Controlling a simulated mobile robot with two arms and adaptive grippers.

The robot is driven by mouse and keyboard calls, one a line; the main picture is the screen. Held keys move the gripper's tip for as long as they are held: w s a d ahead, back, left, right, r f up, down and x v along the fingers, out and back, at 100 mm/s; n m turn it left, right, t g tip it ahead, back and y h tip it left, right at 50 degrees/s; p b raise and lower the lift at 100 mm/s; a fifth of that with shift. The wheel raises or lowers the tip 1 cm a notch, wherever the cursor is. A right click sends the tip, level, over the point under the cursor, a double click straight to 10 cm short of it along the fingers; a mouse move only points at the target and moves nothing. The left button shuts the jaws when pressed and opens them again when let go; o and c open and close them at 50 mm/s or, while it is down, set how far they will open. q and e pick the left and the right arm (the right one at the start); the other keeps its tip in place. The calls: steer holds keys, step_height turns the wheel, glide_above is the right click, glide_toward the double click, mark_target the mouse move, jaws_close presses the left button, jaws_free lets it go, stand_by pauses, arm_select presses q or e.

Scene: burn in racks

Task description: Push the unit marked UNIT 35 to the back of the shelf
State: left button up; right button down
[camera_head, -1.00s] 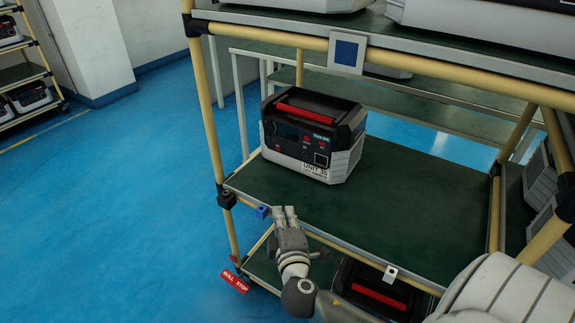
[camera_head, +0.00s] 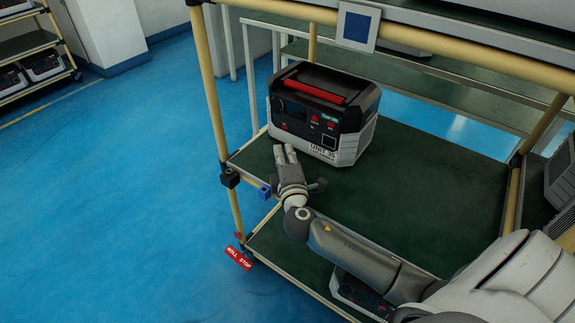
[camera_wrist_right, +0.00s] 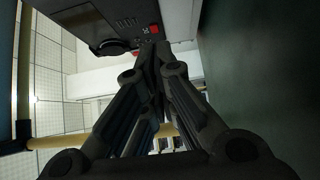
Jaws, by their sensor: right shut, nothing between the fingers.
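The unit marked UNIT 35 (camera_head: 322,112) is a black and light-grey box with a red handle on top. It stands upright on the green middle shelf (camera_head: 420,205) of the rack, towards the left end. My right gripper (camera_head: 285,150) is shut and empty, over the shelf's front edge, with its fingertips close to the lower front of the unit. In the right wrist view the closed fingertips (camera_wrist_right: 155,48) overlap the unit's dark front (camera_wrist_right: 115,22); I cannot tell whether they touch it. My left gripper is not in view.
A yellow rack post (camera_head: 210,85) stands left of the unit, with a red ROLL STOP tag (camera_head: 239,258) low on it. Another unit (camera_head: 358,292) sits on the shelf below. The green shelf is bare right of the unit. Another shelf (camera_head: 440,95) lies behind.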

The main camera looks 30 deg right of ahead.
mark_target(292, 132)
steer(key=w+d, duration=0.2)
steer(key=d, duration=0.1)
steer(key=shift+w+d, duration=0.2)
steer(key=shift+d, duration=0.15)
steer(key=shift+w+d, duration=0.1)
steer(key=shift+d, duration=0.15)
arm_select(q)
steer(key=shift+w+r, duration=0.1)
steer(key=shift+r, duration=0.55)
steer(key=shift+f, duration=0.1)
arm_select(e)
steer(key=shift+d, duration=0.1)
steer(key=shift+w+d, duration=0.15)
steer(key=shift+d, duration=0.15)
steer(key=w+d+b, duration=0.1)
steer(key=d, duration=0.2)
steer(key=w+d+b, duration=0.1)
steer(key=d, duration=0.2)
steer(key=w+d+b, duration=0.1)
steer(key=w+d, duration=0.1)
steer(key=d, duration=0.2)
steer(key=shift+r, duration=0.1)
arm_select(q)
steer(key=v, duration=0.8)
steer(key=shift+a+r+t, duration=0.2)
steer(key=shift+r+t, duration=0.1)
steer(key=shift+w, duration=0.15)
arm_select(e)
steer(key=shift+a, duration=0.1)
